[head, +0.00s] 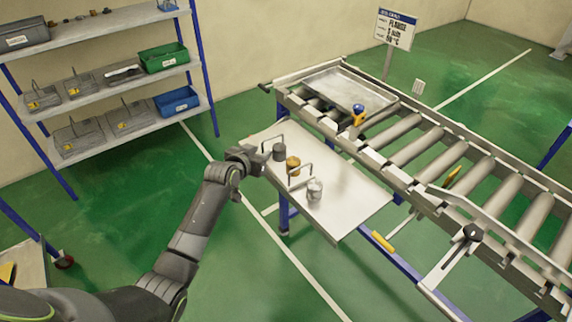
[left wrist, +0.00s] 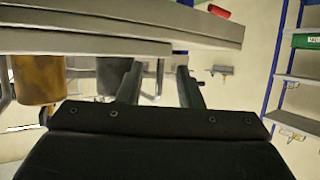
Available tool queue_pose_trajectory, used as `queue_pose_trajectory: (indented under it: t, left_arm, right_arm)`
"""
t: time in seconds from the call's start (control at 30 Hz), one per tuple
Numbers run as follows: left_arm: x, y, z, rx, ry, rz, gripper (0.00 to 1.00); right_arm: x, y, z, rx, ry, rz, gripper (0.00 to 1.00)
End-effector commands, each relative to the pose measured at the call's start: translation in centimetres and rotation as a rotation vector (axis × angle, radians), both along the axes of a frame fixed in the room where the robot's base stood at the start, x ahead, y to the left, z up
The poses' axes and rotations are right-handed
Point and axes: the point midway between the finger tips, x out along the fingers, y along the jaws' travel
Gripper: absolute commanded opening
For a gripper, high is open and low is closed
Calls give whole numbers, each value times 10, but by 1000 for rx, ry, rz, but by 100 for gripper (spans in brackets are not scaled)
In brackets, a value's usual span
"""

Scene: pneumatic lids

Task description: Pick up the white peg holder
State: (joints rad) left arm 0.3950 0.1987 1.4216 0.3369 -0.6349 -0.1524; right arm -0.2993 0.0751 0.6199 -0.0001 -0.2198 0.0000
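The white peg holder (head: 314,190) appears to be the pale, short cylinder standing near the front of the side table (head: 345,199). A brass-yellow one (head: 293,166) and a dark grey one (head: 279,152) stand behind it in a row. Thin bent wire handles (head: 302,168) rise beside them. My left gripper (head: 260,158) is at the table's left edge, close to the dark one and away from the white one. In the left wrist view its fingers (left wrist: 160,85) are apart, with the brass (left wrist: 38,78) and dark (left wrist: 112,74) cylinders to their left. I cannot make out the white one there.
A roller conveyor (head: 420,150) runs along the table's right side, carrying a metal tray (head: 340,88) and a small yellow-and-blue part (head: 358,115). A sign (head: 395,29) stands behind. A shelf rack (head: 125,126) with bins is at left. The table's front right is clear.

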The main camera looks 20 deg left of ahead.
Motion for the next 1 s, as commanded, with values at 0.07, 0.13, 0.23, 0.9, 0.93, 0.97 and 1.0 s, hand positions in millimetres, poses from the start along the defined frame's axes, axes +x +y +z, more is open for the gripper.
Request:
queue_pose_trajectory:
  t: [0.07,0.13,0.23,0.9,0.93,0.97,1.0]
  left_arm:
    - [0,0,0,0,0,0,33]
    - [0,0,0,0,-1,0,33]
    - [0,0,0,0,-1,0,25]
    - [1,-1,6,-3,-12,-1,0]
    - [1,-1,8,-3,-12,-1,0]
    - [2,-1,10,-2,-13,-1,0]
    - [2,-1,14,-3,-14,-2,0]
  right_arm:
    - [0,0,0,0,0,0,63]
    - [0,0,0,0,0,0,63]
    - [0,0,0,0,0,0,63]
    - [0,-5,0,-7,1,2,63]
    - [0,-5,0,-7,1,2,63]
    - [-1,-6,0,-7,1,2,63]
    - [-1,-5,-1,-7,1,2,63]
